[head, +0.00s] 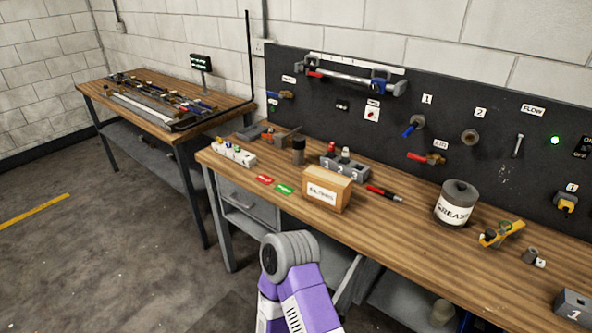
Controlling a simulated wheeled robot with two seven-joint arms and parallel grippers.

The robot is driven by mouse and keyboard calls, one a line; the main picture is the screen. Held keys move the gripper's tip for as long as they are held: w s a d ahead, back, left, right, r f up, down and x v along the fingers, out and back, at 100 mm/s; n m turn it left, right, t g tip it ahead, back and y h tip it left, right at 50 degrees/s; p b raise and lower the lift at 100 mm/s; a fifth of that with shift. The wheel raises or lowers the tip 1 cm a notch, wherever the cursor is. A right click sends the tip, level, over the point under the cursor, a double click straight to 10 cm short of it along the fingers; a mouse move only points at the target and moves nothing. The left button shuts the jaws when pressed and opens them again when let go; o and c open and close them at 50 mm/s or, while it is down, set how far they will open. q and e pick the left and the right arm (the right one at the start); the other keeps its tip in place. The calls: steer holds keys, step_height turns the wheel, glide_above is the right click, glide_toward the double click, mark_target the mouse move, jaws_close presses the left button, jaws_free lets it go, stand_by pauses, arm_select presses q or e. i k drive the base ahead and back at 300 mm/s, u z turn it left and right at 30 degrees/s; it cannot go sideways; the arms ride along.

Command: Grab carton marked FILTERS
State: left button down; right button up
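The carton marked FILTERS (322,196) is a small tan box with a white label on its front face. It stands upright on the wooden workbench (385,235), close to the front edge. Part of one of my arms, purple with a grey rounded joint, shows at the bottom centre, below and in front of the bench. Neither gripper shows in the head view. Nothing is seen touching the carton.
Red and green cards (284,189) lie left of the carton. A grey block with pegs (345,168) stands behind it, and a red-and-black marker-like tool (384,193) lies to its right. A GREASE can (456,205) stands further right. A dark pegboard (470,95) backs the bench.

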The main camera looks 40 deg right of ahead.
mark_target(331, 190)
steer(key=i, duration=2.7)
steer(key=z, duration=2.55)
